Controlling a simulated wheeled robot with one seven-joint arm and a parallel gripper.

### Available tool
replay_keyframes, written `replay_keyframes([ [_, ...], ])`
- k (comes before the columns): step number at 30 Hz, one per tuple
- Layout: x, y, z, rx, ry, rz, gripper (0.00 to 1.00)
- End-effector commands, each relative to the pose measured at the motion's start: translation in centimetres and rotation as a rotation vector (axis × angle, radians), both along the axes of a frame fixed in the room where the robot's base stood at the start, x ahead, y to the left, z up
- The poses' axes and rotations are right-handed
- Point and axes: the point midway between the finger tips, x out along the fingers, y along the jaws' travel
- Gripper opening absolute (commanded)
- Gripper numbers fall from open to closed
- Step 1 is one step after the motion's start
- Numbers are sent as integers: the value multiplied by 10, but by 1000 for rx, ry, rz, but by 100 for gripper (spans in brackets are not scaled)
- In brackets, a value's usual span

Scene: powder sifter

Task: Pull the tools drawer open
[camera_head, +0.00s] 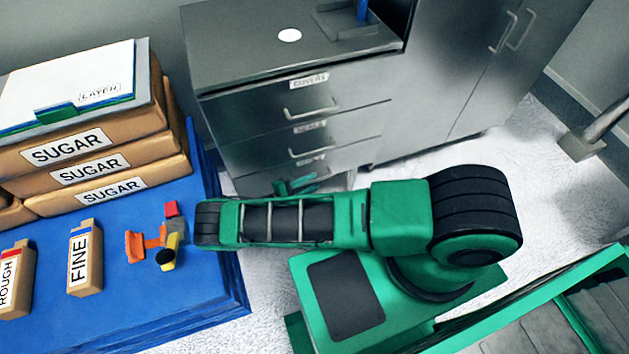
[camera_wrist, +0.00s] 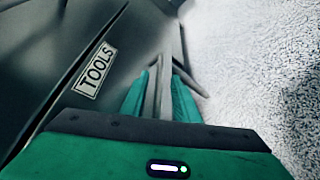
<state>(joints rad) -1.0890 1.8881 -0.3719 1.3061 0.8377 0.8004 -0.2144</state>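The tools drawer (camera_wrist: 62,72) shows a dark grey front with a white "TOOLS" label (camera_wrist: 94,71) in the wrist view. In the head view it is the lowest drawer (camera_head: 262,183) of the grey cabinet, partly hidden by my gripper. My gripper (camera_wrist: 163,78) has its two green fingers beside the drawer front, right of the label. Grey bars, seemingly the drawer's handle (camera_wrist: 182,47), run up between and beyond the fingertips. Whether the fingers press on it is unclear. In the head view the gripper (camera_head: 296,184) is at the drawer's front. Whether the drawer is ajar is unclear.
Two upper drawers (camera_head: 350,100) with handles look shut. A taller cabinet (camera_head: 450,70) stands to the right. My arm reaches over pale floor (camera_head: 400,155). A blue platform (camera_head: 205,290) at left bears sugar boxes (camera_head: 90,165), small cartons and an orange tool. Open floor lies right of the drawers.

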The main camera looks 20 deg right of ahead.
Motion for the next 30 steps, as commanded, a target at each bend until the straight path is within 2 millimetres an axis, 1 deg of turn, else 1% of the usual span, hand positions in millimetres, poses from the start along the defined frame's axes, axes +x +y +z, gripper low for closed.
replay_keyframes([
  [1,2,-7,-1,-1,0,-2,28],
  [6,7,-20,-4,0,0,-1,28],
  [17,8,-24,-5,1,0,1,28],
  [21,8,-24,-5,1,0,1,0],
  [30,6,-21,-6,2,2,4,0],
])
